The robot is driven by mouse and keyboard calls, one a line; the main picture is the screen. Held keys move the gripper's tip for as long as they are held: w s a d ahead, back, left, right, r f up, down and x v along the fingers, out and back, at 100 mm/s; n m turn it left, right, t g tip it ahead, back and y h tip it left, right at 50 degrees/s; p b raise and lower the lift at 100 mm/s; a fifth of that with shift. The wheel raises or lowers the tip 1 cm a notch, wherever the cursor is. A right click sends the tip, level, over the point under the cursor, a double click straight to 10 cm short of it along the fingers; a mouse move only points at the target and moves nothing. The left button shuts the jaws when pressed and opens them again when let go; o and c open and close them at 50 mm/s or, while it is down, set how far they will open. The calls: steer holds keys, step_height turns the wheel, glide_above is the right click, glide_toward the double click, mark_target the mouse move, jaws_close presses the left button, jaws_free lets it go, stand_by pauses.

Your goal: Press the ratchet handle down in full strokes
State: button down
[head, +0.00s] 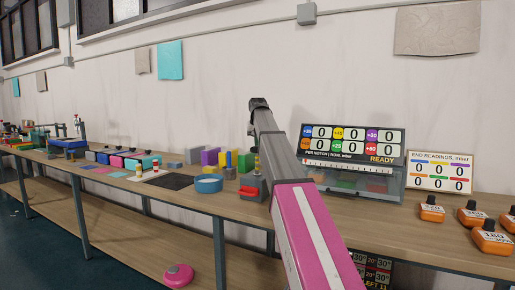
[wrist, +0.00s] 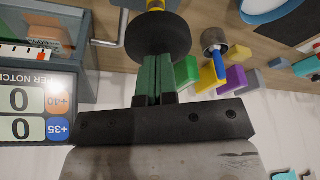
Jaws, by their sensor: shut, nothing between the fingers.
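In the wrist view my gripper (wrist: 161,62) is shut, its two green fingers side by side with nothing between them. The fingertips are at a black round disc (wrist: 160,33), which looks like the pad of the ratchet handle. I cannot tell whether they touch it. A yellow part (wrist: 156,5) shows just beyond the disc. In the head view my arm crosses the middle and hides the gripper and most of the handle. A red part (head: 250,192) on the bench shows beside the arm. The display board (head: 352,142) reads READY with all zeros.
A clear case (head: 375,184) stands under the display. A readings card (head: 440,171) and several orange weights (head: 432,210) are to the right. A blue round dish (head: 208,184) and coloured blocks (head: 210,156) stand left of the arm. A pink disc (head: 178,275) lies on the lower shelf.

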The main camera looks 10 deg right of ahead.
mark_target(257, 153)
steer(key=shift+s+f, duration=0.1)
steer(key=shift+f, duration=4.05)
steer(key=shift+r, duration=5.1)
steer(key=shift+f, duration=0.15)
